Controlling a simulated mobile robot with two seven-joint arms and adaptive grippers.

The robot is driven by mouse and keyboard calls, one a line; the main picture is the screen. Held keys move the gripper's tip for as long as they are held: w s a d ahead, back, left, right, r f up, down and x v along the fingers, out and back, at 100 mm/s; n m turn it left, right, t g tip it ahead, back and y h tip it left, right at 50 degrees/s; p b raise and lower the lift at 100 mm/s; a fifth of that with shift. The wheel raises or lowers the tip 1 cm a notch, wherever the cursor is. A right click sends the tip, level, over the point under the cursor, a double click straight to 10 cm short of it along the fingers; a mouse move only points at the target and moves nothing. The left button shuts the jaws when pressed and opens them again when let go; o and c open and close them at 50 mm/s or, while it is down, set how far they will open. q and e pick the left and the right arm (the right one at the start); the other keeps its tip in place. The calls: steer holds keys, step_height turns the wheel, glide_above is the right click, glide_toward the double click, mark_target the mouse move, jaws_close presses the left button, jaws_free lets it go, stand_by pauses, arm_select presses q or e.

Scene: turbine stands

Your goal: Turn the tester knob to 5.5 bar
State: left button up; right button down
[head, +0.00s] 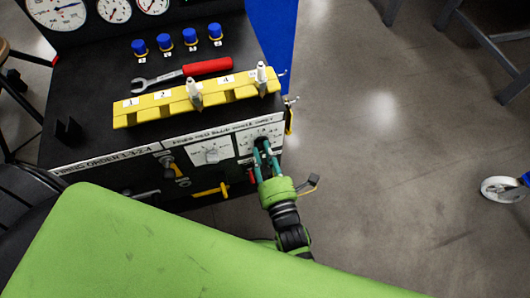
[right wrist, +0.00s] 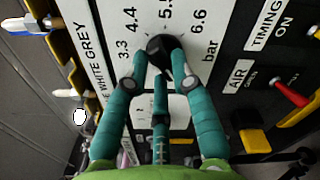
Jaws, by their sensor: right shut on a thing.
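The tester knob (right wrist: 158,44) is black and sits on a white scale plate (right wrist: 190,25) marked 3.3, 4.4, 5.5, 6.6 and bar. The fingers of my right gripper (right wrist: 161,62) are teal and closed around the knob from the front. The fingers hide part of the knob, and I cannot tell which mark it points to. In the head view my right gripper (head: 264,153) reaches the right end of the bench's front panel, and the knob is mostly hidden behind its fingertips. My left gripper is not in view.
A yellow rack (head: 150,112) with white-tipped plugs lies on the bench top, with a red-handled wrench (head: 208,68) and several blue caps (head: 190,36) behind. A red lever (right wrist: 291,95) and yellow handle (right wrist: 254,141) stick out near the fingers.

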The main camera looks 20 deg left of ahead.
steer(key=shift+w+d+f+n, duration=0.1)
steer(key=shift+f+n, duration=0.05)
steer(key=shift+n, duration=4.8)
steer(key=shift+f+n, duration=0.1)
steer(key=shift+n, duration=4.8)
steer(key=shift+w+d+f+n, duration=0.1)
steer(key=shift+f+n, duration=0.05)
steer(key=shift+n, duration=4.8)
